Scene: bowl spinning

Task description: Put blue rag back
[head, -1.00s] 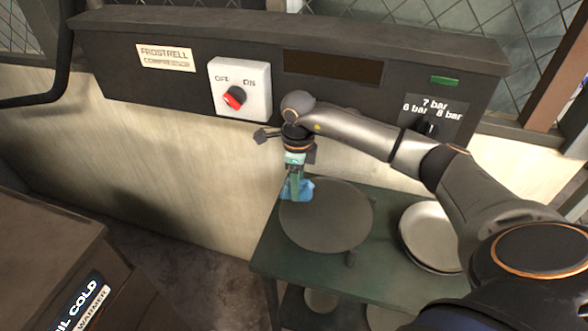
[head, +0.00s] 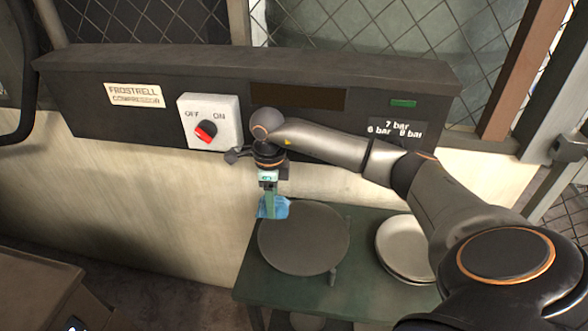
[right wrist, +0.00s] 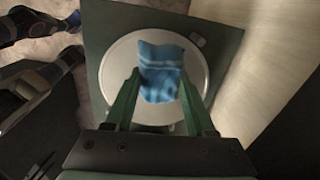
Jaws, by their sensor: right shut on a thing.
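The blue rag (head: 274,208) hangs from my right gripper (head: 269,197), which is shut on it. In the head view they are at the left edge of a round grey disc (head: 305,240) on a green table (head: 268,284). The right wrist view also shows the rag (right wrist: 160,70) between the two green fingers of the gripper (right wrist: 160,88), with the disc (right wrist: 118,62) behind it. I cannot tell whether the rag touches the disc.
Pale plates (head: 402,250) are stacked on the table to the right of the disc. A brown box (head: 50,285) stands at lower left.

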